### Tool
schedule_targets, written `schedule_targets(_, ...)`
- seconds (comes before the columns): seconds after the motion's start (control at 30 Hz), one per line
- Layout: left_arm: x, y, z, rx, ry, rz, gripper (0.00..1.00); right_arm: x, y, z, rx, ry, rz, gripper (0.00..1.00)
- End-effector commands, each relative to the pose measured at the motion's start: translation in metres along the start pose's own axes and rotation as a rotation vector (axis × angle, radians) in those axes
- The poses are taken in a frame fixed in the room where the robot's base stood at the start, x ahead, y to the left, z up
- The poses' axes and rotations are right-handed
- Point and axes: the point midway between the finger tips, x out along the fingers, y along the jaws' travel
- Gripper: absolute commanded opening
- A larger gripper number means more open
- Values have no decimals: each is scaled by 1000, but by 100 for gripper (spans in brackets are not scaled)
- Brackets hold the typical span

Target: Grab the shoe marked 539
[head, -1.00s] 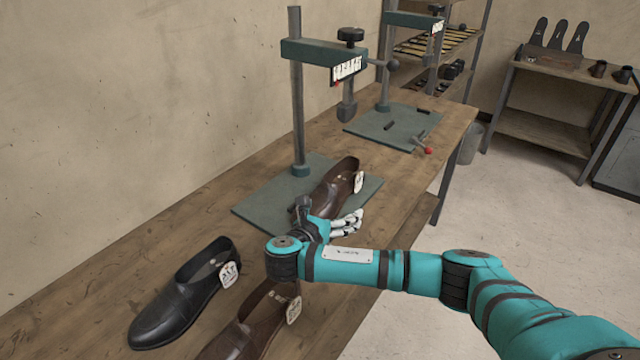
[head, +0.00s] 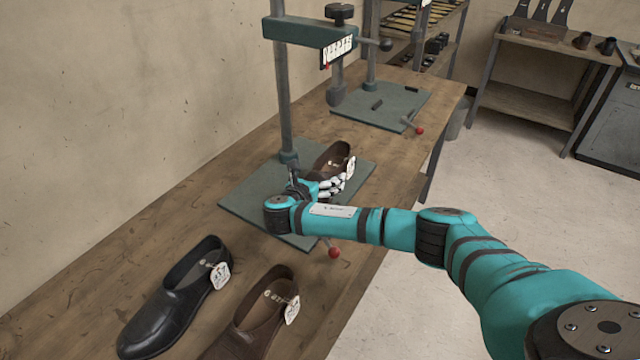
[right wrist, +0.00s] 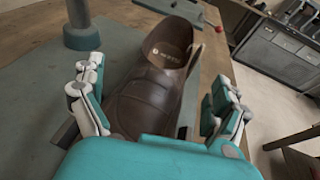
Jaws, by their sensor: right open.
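A brown shoe (head: 328,162) with a white tag (head: 349,168) stands on the green base plate (head: 240,203) of the nearer press. My right gripper (head: 328,187) is at the near part of this shoe. In the right wrist view its open fingers (right wrist: 158,108) straddle the brown shoe (right wrist: 150,92), one set on each side. A black shoe (head: 178,300) and another brown shoe (head: 255,318), each with a white tag, stand on the near table. I cannot read 539 on any tag. My left gripper is out of view.
The press post (head: 283,90) rises just behind the gripper, with its head (head: 310,32) above the shoe. A red-knobbed lever (head: 333,252) sits near the front edge of the wooden table (head: 105,255). A second press base (head: 385,112) stands farther back.

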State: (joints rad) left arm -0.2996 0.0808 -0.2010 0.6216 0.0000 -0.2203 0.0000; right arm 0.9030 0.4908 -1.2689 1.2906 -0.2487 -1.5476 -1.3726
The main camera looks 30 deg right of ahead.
Motion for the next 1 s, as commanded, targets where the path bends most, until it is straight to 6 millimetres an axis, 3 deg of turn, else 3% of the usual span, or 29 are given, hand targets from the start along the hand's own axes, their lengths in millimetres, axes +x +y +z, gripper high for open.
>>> schedule_targets(0.13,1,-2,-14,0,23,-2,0,21,0,0,-2,0,-2,100)
schedule_targets(0.47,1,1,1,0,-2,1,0,28,0,0,-1,1,1,99)
schedule_targets(1.0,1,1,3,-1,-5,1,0,27,1,0,-1,1,1,28)
